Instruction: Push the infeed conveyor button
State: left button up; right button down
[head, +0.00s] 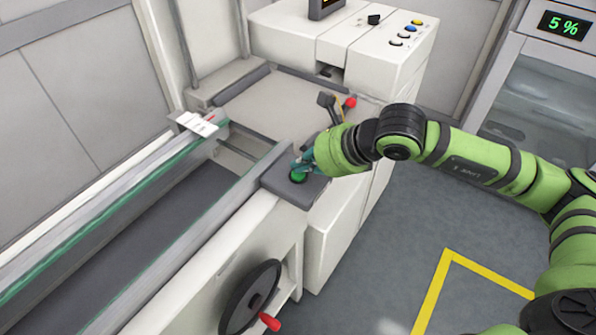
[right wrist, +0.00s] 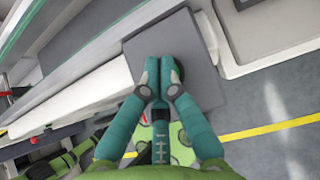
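The green infeed button (head: 298,176) sits on a dark grey plate (head: 279,188) at the near right corner of the conveyor (head: 110,222). My right gripper (head: 303,164) is right at the button, its teal fingers pointing down. In the right wrist view the fingertips (right wrist: 159,66) are together with nothing between them, over the plate (right wrist: 203,60). Only a dark rim of the button (right wrist: 178,70) shows beside the fingers there; the rest is hidden. I cannot tell whether the fingertips touch it or whether it is pressed down. My left gripper is not in view.
A white console (head: 390,45) with several buttons is at the back. A handwheel (head: 250,297) with a red handle is below. Floor with yellow tape (head: 432,290) lies at right.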

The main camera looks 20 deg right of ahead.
aim_at(303, 174)
jog(key=shift+r, duration=0.2)
jog(key=shift+r+p, duration=1.55)
jog(key=shift+r, duration=1.35)
